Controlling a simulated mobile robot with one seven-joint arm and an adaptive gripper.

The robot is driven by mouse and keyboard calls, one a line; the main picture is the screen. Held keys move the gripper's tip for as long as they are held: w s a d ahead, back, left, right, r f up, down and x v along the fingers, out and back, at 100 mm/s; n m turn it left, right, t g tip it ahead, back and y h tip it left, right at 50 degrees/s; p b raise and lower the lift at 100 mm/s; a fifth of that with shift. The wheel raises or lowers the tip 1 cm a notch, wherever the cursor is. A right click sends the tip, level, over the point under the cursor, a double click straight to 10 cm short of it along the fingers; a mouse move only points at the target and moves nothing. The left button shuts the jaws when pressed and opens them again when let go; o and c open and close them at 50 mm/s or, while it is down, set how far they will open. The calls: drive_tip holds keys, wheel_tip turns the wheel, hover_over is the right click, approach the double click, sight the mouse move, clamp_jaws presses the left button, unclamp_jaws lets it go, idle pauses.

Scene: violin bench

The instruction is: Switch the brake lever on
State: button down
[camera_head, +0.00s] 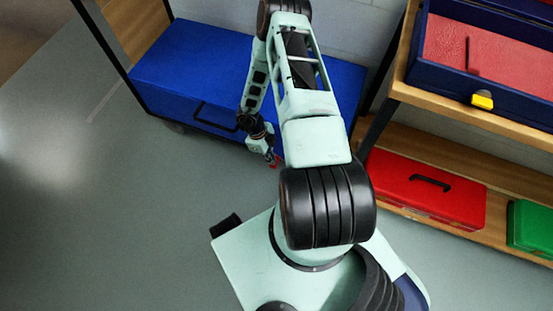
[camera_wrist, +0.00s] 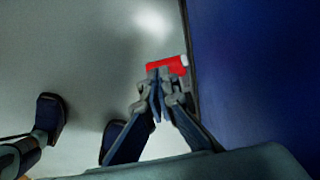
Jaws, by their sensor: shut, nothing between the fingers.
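The brake lever is a red piece with a small pale end (camera_wrist: 165,66), low beside the blue cabinet's edge in the wrist view. A bit of red also shows at my gripper's tip in the head view (camera_head: 273,161). My gripper (camera_wrist: 162,80) is shut and empty. Its fingertips overlap the lever's near edge in the wrist view; I cannot tell whether they touch it. In the head view my gripper (camera_head: 264,147) is low at the cabinet's front right. The lever's mount is hidden, and its on or off position cannot be made out.
The blue cabinet (camera_head: 190,60) has a black handle and a caster at its front left. A wooden shelf (camera_head: 450,118) at right holds a red toolbox (camera_head: 405,188), a green box (camera_head: 533,228) and an open blue case (camera_head: 420,72). The grey floor at left is clear.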

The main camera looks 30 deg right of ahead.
drive_tip(key=shift+w+a+f+b, duration=0.25)
drive_tip(key=shift+w+f, duration=0.05)
drive_tip(key=shift+f, duration=0.2)
drive_tip(key=shift+w+a+f+b, duration=0.25)
drive_tip(key=shift+w+f, duration=0.05)
drive_tip(key=shift+f, duration=0.15)
drive_tip(key=shift+r, duration=0.1)
